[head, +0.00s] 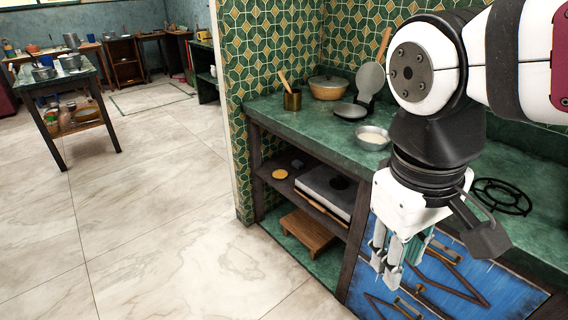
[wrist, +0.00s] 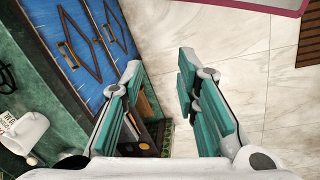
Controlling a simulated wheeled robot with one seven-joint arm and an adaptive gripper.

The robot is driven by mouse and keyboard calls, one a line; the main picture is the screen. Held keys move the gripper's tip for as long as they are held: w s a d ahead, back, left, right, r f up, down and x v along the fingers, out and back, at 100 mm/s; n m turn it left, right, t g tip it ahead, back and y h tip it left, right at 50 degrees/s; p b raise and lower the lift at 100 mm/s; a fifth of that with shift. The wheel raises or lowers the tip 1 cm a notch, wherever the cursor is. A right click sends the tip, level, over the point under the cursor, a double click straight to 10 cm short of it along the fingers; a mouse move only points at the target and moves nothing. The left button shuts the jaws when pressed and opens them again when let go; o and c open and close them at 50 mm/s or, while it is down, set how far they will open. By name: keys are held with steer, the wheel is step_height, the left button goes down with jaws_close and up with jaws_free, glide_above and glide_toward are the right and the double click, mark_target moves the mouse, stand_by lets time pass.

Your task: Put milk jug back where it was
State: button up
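My gripper (head: 392,268) hangs in front of the blue cabinet doors, beside the green counter's front edge. In the wrist view its two teal-padded fingers (wrist: 160,82) are spread apart with nothing between them. A white jug-like thing with reddish lettering (wrist: 25,132) sits on the green counter (wrist: 48,150) at the left edge of the wrist view, apart from the fingers. It looks like the milk jug, and it is partly cut off by the frame. I cannot make it out in the head view, where my arm covers part of the counter.
Blue doors (head: 480,280) and open shelves are below. The tiled floor (head: 150,220) is clear at left.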

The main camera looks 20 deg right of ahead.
steer(key=shift+m+t+y, duration=0.4)
steer(key=shift+t+y, duration=0.3)
steer(key=shift+y, duration=0.2)
steer(key=a, duration=0.1)
steer(key=s+a, duration=0.2)
steer(key=a, duration=0.1)
steer(key=shift+f, duration=0.1)
step_height(320, 180, up, 14)
steer(key=t+p, duration=0.2)
steer(key=p, duration=0.9)
steer(key=shift+d+f+t+p, duration=0.2)
steer(key=shift+f+t+p, duration=0.1)
steer(key=shift+p, duration=0.1)
steer(key=shift+w+d, duration=0.1)
steer(key=shift+w, duration=0.05)
